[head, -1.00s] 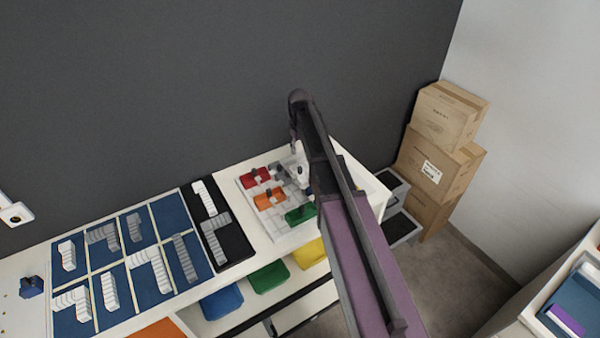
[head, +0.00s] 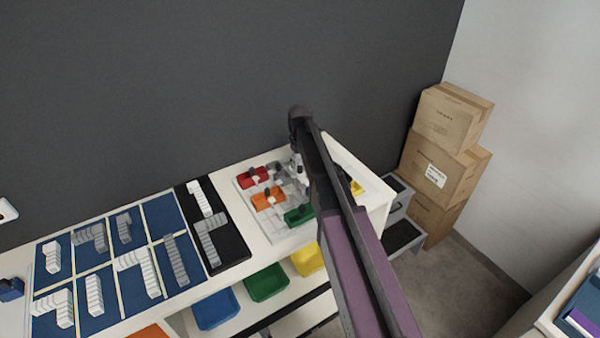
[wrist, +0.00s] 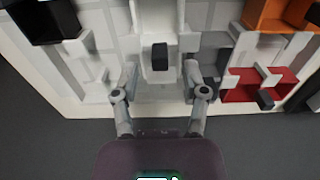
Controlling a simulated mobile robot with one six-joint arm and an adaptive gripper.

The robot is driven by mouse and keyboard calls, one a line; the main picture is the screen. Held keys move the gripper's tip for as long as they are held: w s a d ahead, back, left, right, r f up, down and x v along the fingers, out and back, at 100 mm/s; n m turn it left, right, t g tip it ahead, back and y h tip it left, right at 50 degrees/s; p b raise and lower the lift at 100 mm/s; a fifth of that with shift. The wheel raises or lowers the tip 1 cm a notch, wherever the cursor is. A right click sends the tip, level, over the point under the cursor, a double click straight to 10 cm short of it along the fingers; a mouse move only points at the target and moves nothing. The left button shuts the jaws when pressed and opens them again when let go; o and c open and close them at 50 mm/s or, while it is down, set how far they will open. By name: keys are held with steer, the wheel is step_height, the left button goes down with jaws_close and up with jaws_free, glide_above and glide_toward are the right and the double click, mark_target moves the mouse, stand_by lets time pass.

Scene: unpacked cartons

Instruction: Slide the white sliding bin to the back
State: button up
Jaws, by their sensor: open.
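The white sliding bin (wrist: 158,88) is in the middle of the wrist view, a pale trough with a black knob (wrist: 160,57) standing in it. My gripper (wrist: 160,82) is open, with one finger on each side of the bin. The knob stands between and slightly beyond the fingertips, and nothing is held. I cannot tell whether the fingers touch the bin. In the head view my arm hides most of the gripper and the white bin over the board.
The grey and white board (head: 276,232) carries red (head: 253,178), orange (head: 268,199) and green (head: 300,215) bins. The red bin (wrist: 240,88) is close right of my gripper in the wrist view. A dark wall stands behind; cartons (head: 445,165) stand at right.

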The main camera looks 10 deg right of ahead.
mark_target(300, 173)
steer(key=shift+f+b, duration=0.9)
steer(key=shift+f, duration=0.3)
jaws_close()
